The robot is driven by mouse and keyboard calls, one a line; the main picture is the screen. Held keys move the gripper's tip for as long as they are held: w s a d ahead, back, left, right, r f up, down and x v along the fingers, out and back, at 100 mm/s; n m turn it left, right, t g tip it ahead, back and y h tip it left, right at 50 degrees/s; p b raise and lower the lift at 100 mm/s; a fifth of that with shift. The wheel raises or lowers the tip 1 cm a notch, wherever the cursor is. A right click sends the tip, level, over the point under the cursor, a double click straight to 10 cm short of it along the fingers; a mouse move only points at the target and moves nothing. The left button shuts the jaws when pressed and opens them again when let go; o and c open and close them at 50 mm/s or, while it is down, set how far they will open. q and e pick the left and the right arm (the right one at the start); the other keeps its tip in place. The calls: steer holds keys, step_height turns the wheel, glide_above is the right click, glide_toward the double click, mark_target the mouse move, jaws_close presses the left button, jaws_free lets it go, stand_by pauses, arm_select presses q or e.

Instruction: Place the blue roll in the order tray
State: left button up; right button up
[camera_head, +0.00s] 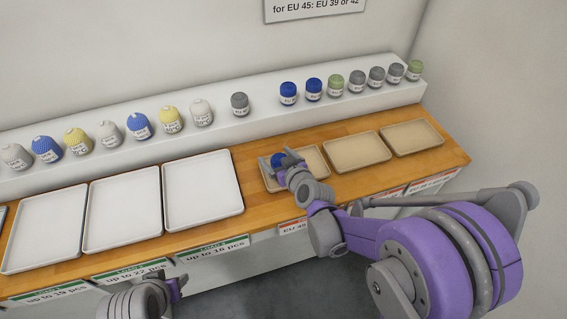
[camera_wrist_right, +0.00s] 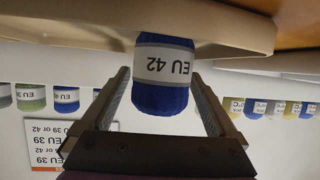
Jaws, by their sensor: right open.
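A blue roll (camera_wrist_right: 163,97) with a white "EU 42" label is between the open fingers of my right gripper (camera_wrist_right: 160,80), upside down in the right wrist view. In the head view the blue roll (camera_head: 277,159) shows partly behind the fingers of my right gripper (camera_head: 280,163), over the leftmost tan tray (camera_head: 319,162). The tray's rim (camera_wrist_right: 245,32) shows in the wrist view, close to the roll's base; I cannot tell whether the roll rests on the tray floor. My left gripper (camera_head: 177,287) is low at the bottom left, its jaws unclear.
Blue, grey, green, yellow and white rolls stand on the white shelf (camera_head: 262,112) behind. The wooden counter (camera_head: 250,167) has narrow free strips.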

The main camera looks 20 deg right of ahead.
steer(key=p+v, duration=0.1)
steer(key=v, duration=0.9)
steer(key=shift+s+r, duration=0.35)
steer(key=shift+s, duration=0.4)
steer(key=s+d+f+m+g+h, duration=0.1)
steer(key=s+g, duration=0.3)
steer(key=s, duration=0.4)
steer(key=s+d+f+m+g+h, duration=0.1)
steer(key=s+g, duration=0.3)
steer(key=s, duration=0.4)
steer(key=shift+s+f+h, duration=0.25)
steer(key=shift+f+h, duration=0.05)
steer(key=shift+f, duration=0.05)
